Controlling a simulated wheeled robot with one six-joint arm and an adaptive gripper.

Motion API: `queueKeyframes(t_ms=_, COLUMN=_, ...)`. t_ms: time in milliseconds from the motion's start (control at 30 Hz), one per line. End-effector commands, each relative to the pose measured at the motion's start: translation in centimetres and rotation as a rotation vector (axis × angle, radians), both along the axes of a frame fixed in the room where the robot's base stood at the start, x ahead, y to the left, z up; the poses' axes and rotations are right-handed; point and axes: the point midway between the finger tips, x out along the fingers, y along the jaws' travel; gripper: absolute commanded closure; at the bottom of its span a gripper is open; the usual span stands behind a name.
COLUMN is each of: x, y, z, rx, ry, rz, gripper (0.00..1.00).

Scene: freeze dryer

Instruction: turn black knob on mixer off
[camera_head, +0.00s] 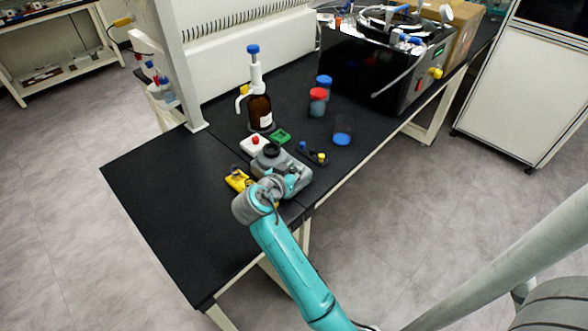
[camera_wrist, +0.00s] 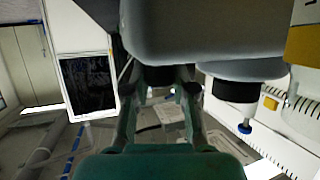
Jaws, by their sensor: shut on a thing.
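The mixer (camera_head: 292,178) is a grey device with a black round top (camera_head: 271,150), standing near the front edge of the black bench. Its grey body (camera_wrist: 205,35) fills the top of the wrist view, with a black round part (camera_wrist: 236,90) at right. My gripper (camera_wrist: 158,82) is at the mixer's front side, its two teal fingers closed around the small black knob (camera_wrist: 157,74). The knob is mostly in shadow, so its turned position cannot be told. In the head view my wrist hides the knob and fingertips.
A yellow block (camera_head: 237,180) is left of the mixer. A white box with a red button (camera_head: 254,145), a green block (camera_head: 281,136) and a brown dispenser bottle (camera_head: 260,110) are behind it. Lidded jars (camera_head: 317,103) stand farther back. The bench's left end is clear.

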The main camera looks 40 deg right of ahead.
Motion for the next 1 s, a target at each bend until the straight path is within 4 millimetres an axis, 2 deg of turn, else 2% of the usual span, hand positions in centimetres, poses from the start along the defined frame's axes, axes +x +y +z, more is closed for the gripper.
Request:
queueKeyframes(t_ms=600, x=-0.14, y=-0.18, z=0.01, rx=0.0, ry=-0.002, rz=0.522, gripper=1.0)
queueKeyframes(t_ms=1000, x=-0.04, y=-0.21, z=0.08, rx=-0.002, ry=-0.003, rz=0.791, gripper=1.0)
